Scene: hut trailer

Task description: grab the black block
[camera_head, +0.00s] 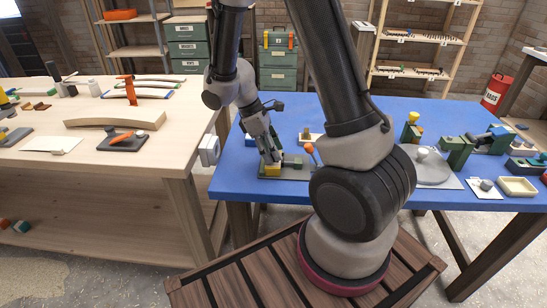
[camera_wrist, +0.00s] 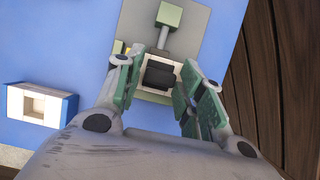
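The black block (camera_wrist: 160,75) shows in the wrist view, sitting in a cream-coloured holder (camera_wrist: 150,97) on a grey-green plate (camera_wrist: 190,25). My gripper (camera_wrist: 159,82) is open, with one green-padded finger on each side of the block. A gap shows at the left finger; the right finger is very close to the block, and I cannot tell whether it touches. In the head view my gripper (camera_head: 270,157) points down over the fixture (camera_head: 294,174) at the blue table's left end. The black block is hidden there by the gripper. A yellow part (camera_head: 272,170) shows just below the fingers.
A metal rod with a green square end (camera_wrist: 168,15) stands beyond the block. A blue-and-cream box (camera_wrist: 40,104) lies left in the wrist view. An orange knob (camera_head: 309,149) is right of the gripper. The wooden bench (camera_head: 75,135) stands close on the left.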

